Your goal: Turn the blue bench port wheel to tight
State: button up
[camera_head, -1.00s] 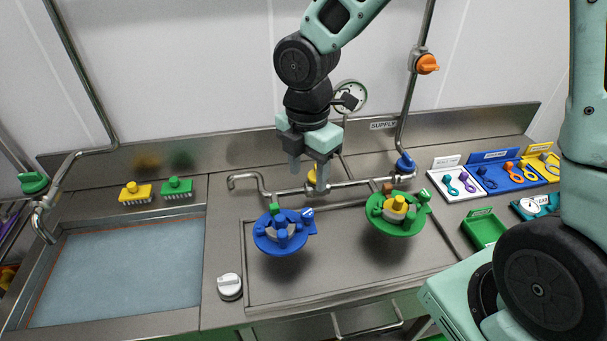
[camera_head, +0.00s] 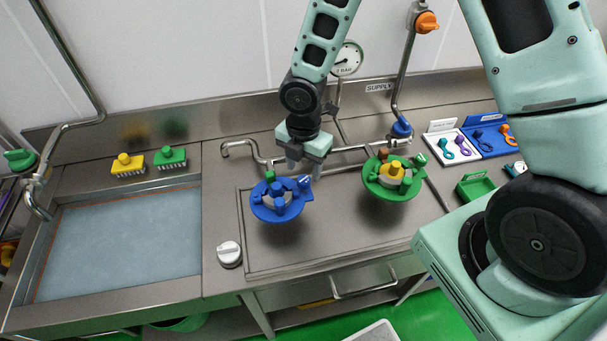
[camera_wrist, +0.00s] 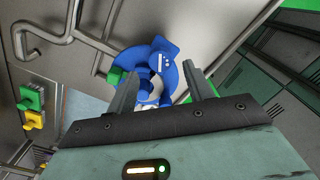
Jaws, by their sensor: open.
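The blue bench port wheel (camera_head: 281,203) sits at the left end of the pipe on the bench in the head view. It has a blue rim, several blue knobs, a pale centre and a blue tag with white marks at its right. In the wrist view the blue wheel (camera_wrist: 165,65) shows ahead of and between my fingers, with a green block at its left. My gripper (camera_head: 301,163) is open and empty, above and just behind the wheel's right side. It also shows in the wrist view (camera_wrist: 160,95). Contact with the wheel does not show.
A green wheel (camera_head: 393,179) with a yellow centre stands to the right. The pipe (camera_head: 345,157) runs behind both wheels. A white-and-grey knob (camera_head: 229,254) sits at front left. The water-filled sink (camera_head: 125,240) lies left.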

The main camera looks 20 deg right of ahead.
aim_at(304, 179)
jog(key=shift+f, duration=1.9)
jog(key=c, duration=1)
